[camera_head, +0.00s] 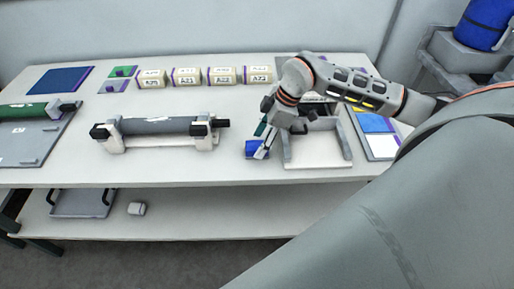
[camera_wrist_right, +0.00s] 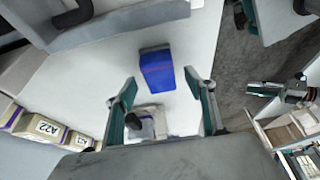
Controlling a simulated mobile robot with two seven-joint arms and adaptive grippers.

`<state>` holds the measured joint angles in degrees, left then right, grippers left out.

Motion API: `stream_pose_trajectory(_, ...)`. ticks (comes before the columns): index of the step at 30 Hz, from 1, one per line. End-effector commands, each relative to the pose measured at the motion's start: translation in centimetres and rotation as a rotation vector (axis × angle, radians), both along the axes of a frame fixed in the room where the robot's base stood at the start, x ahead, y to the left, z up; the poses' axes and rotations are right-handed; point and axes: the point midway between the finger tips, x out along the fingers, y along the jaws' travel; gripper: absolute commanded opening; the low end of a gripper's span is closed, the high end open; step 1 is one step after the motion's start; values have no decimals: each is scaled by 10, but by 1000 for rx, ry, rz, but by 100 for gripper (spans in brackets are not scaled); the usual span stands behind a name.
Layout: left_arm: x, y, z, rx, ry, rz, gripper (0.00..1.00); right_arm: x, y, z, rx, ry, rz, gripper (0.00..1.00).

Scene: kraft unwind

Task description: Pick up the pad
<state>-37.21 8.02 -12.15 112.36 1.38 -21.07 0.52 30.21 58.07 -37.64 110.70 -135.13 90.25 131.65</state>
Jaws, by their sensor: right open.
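The pad (camera_head: 256,149) is a small blue block on the white table, just left of a pale open tray. It also shows in the right wrist view as a blue block (camera_wrist_right: 157,70) ahead of the fingers, centred between them. My right gripper (camera_head: 264,135) is over the pad, its fingers pointing down at it and covering part of it in the head view. In the wrist view the right gripper (camera_wrist_right: 165,95) is open with nothing between its fingertips. My left gripper is not in view.
The pale tray (camera_head: 318,162) stands close to the right of the pad. A grey roller on a stand (camera_head: 155,126) is to the left. Several labelled boxes (camera_head: 187,77) line the back. Bare table lies between the roller and the pad, and the front edge is close.

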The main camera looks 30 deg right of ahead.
Motion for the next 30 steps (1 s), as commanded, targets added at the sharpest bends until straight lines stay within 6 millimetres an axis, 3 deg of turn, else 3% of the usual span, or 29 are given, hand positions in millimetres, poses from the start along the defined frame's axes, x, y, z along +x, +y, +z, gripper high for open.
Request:
stream_pose_trajectory(6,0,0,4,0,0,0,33,5,8,-25,0,1,0,54)
stream_pose_trajectory(12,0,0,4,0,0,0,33,5,9,-26,1,-1,1,54)
stream_pose_trajectory(17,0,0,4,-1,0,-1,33,5,9,-26,1,0,1,15)
stream_pose_trajectory(18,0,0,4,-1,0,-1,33,5,9,-26,1,0,1,12)
stream_pose_trajectory(30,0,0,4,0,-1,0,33,5,9,-21,1,-2,1,12)
